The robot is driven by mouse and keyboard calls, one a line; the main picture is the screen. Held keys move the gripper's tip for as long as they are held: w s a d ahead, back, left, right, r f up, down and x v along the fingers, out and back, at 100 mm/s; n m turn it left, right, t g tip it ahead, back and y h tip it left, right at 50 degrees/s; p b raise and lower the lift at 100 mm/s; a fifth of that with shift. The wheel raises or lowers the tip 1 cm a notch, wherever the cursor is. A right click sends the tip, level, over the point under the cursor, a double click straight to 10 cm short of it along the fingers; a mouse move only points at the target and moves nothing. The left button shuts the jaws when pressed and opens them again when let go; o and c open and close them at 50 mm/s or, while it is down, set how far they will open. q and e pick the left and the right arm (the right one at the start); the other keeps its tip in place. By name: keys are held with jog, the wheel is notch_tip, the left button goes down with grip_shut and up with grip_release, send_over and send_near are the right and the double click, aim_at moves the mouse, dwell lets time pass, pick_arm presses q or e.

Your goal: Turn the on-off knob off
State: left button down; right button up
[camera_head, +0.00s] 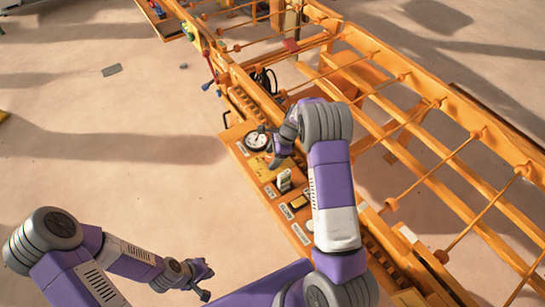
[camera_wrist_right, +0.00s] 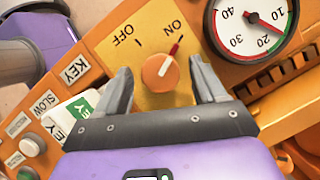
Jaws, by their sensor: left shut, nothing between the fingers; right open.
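The orange on-off knob (camera_wrist_right: 158,74) sits on a yellow plate (camera_wrist_right: 138,50) marked OFF on the left and ON on the right. Its red-tipped pointer is turned up and right, toward ON. My right gripper (camera_wrist_right: 161,70) is open, one finger on each side of the knob with gaps visible; I cannot tell how far above the plate the tips are. In the head view my right gripper (camera_head: 275,150) is over the panel by the yellow plate (camera_head: 262,170), and the knob is not clearly seen there. My left gripper (camera_head: 203,280) is shut and empty, low over the floor.
A round gauge (camera_wrist_right: 253,28) stands right of the knob, also visible in the head view (camera_head: 256,141). A KEY label (camera_wrist_right: 76,70), a green-and-white tag (camera_wrist_right: 84,104) and a SLOW button (camera_wrist_right: 29,146) lie to the left. The orange machine frame (camera_head: 440,110) extends right; open floor lies left.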

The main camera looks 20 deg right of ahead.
jog(key=shift+r, duration=0.1)
jog(key=shift+c, duration=0.5)
jog(key=c, duration=0.9)
jog(key=shift+n, duration=0.3)
jog(key=n+g+p, duration=0.1)
jog(key=n, duration=0.1)
jog(key=shift+w+n, duration=0.15)
jog(key=shift+n, duration=0.25)
jog(key=n+g+p, duration=0.1)
jog(key=n, duration=0.1)
jog(key=shift+n, duration=0.3)
jog(key=n+g, duration=0.1)
jog(key=n, duration=0.2)
jog(key=shift+w+n, duration=0.15)
jog(key=shift+n, duration=0.25)
jog(key=shift+w+n+g+h, duration=0.1)
jog(key=shift+n+g+h, duration=0.35)
jog(key=shift+n, duration=0.6)
jog(key=shift+n+g+h, duration=0.35)
jog(key=shift+n+g, duration=0.1)
jog(key=shift+n, duration=0.6)
